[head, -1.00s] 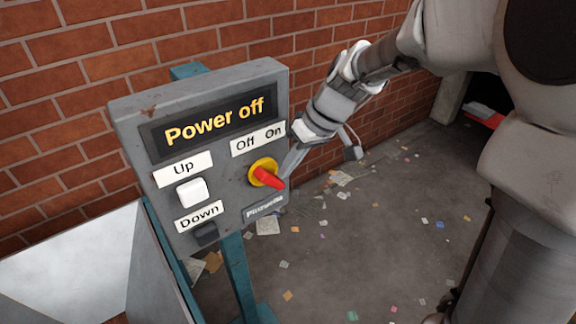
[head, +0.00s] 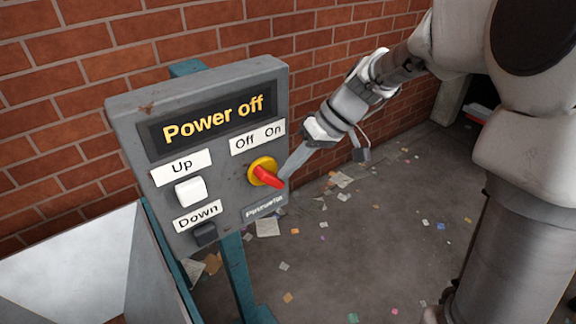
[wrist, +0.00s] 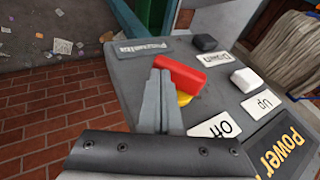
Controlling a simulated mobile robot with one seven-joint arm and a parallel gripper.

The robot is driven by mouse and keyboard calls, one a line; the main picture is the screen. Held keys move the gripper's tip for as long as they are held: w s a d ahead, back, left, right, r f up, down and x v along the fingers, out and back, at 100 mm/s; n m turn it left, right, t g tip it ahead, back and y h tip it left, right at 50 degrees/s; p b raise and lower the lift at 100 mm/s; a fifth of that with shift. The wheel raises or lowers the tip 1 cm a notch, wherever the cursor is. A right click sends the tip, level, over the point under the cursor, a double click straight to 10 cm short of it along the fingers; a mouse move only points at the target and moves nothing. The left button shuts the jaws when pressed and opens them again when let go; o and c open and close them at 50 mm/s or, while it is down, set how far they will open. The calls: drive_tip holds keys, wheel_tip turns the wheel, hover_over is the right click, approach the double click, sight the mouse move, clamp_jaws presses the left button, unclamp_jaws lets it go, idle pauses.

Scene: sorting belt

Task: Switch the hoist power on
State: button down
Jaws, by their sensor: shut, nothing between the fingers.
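The grey control panel (head: 219,205) stands on a teal post, and its display (head: 210,122) reads "Power off". The red switch handle (head: 269,177) sits on a yellow round base (head: 257,165) below the "Off" and "On" labels (head: 258,138). The handle points down and right. My gripper (head: 286,174) is shut and empty, its fingertips at the handle's right side. In the wrist view, the closed fingertips (wrist: 159,75) are right beside the red handle (wrist: 181,74). Contact is hard to tell. The "On" label is hidden in the wrist view.
A white Up button (head: 191,191) and a dark Down button (head: 205,233) are left of the switch. A brick wall (head: 100,50) stands behind the panel. A metal bin (head: 75,260) is at lower left. Paper scraps litter the open floor (head: 370,240) on the right.

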sight(281, 188)
drive_tip(key=shift+f, duration=0.15)
drive_tip(key=shift+d+f+g+y+b, duration=0.1)
drive_tip(key=shift+f+g+y+b, duration=0.4)
drive_tip(key=shift+y, duration=0.5)
drive_tip(key=shift+f+m+g+y+b, duration=0.1)
drive_tip(key=shift+m+g+y+b, duration=0.2)
drive_tip(key=shift+y, duration=0.1)
drive_tip(key=shift+f+m+g+y+b, duration=0.2)
drive_tip(key=shift+f+g+y+b, duration=0.2)
drive_tip(key=shift+y, duration=0.5)
drive_tip(key=shift+f+m+g+y+b, duration=0.25)
drive_tip(key=shift+g+y+b, duration=0.25)
drive_tip(key=shift+y, duration=0.4)
drive_tip(key=shift+s+a+f+m+g+y+b, duration=0.15)
drive_tip(key=shift+f+m+g+y+b, duration=0.15)
drive_tip(key=shift+y, duration=0.5)
drive_tip(key=shift+w+a+f+m+g+y+b, duration=0.15)
drive_tip(key=shift+f+g+y+b, duration=0.2)
drive_tip(key=shift+y, duration=0.45)
drive_tip(key=shift+s+a+f+b, duration=0.2)
drive_tip(key=shift+s+f+b, duration=0.1)
drive_tip(key=shift+f, duration=0.1)
drive_tip(key=shift+w+f, duration=0.1)
idle(0.5)
